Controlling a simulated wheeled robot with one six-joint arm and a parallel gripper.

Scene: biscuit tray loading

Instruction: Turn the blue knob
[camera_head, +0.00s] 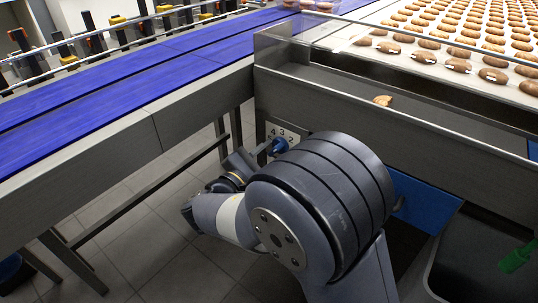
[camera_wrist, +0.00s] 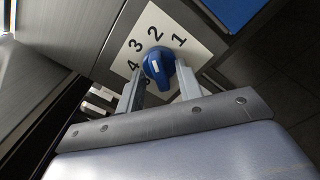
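The blue knob (camera_wrist: 157,64) sits on a white plate (camera_wrist: 187,47) with black numbers; 1, 2, 3 and 4 are readable, and a further mark below the 4 is partly hidden. A small pale mark shows on the knob's face. In the head view the knob (camera_head: 280,146) is on the frame below the tray's corner, just beyond my wrist. My gripper (camera_wrist: 161,80) has its two fingers apart, one on each side of the knob. The knob shows between the fingertips; a firm grip is not visible. My arm hides much of the gripper in the head view.
A blue conveyor belt (camera_head: 122,79) runs along the left. A tray of biscuits (camera_head: 520,98) fills the upper right, and one broken biscuit (camera_head: 383,101) lies on the grey ledge. A blue panel (camera_head: 415,201) and a dark bin (camera_head: 470,262) are right of my arm.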

